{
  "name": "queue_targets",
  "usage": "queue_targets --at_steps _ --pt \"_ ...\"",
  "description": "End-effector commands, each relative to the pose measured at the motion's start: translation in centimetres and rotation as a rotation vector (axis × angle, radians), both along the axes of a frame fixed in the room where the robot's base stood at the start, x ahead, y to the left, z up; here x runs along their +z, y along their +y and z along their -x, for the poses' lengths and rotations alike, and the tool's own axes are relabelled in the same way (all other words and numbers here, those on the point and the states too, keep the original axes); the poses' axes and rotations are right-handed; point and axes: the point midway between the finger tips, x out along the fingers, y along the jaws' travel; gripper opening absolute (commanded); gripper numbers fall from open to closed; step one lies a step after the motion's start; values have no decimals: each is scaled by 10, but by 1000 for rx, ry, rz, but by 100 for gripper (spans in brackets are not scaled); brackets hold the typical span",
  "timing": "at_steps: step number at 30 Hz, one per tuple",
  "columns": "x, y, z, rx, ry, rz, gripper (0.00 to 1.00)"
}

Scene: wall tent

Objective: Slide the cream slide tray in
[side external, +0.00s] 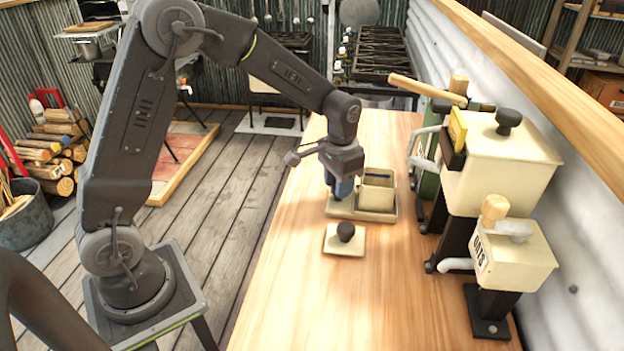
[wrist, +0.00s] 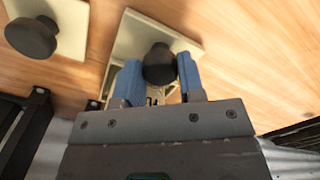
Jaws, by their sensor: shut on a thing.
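The cream slide tray (side external: 382,214) is a shallow base on the wooden table with a square open-topped box (side external: 377,191) at its right end. My gripper (side external: 342,190) points down over the tray's left end. In the wrist view, the blue fingers (wrist: 156,80) are shut on a round black knob (wrist: 160,62) above the cream tray (wrist: 135,35). I cannot tell whether the tray is lifted slightly.
A cream plate with a black knob (side external: 345,241) lies nearer the camera; it also shows in the wrist view (wrist: 70,22). A large cream dispenser (side external: 500,165) and a smaller one (side external: 515,260) stand on black legs at right. The table's left and front are clear.

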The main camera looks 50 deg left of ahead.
Motion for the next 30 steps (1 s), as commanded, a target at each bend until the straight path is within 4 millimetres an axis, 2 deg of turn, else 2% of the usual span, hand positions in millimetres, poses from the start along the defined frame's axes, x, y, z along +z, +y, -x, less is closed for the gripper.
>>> queue_targets --at_steps 3,6,11,12,20,26,30 --pt "0 -19 -20 -5 -6 0 0" --pt "0 -28 -29 -2 -6 0 0" --pt "1 -28 -29 0 -7 0 0" --pt "1 -28 -29 0 -7 0 38" --pt "1 -27 -28 0 -5 0 62" --pt "1 -27 -28 0 -4 -1 62" --pt "8 -27 -28 0 -5 0 62"
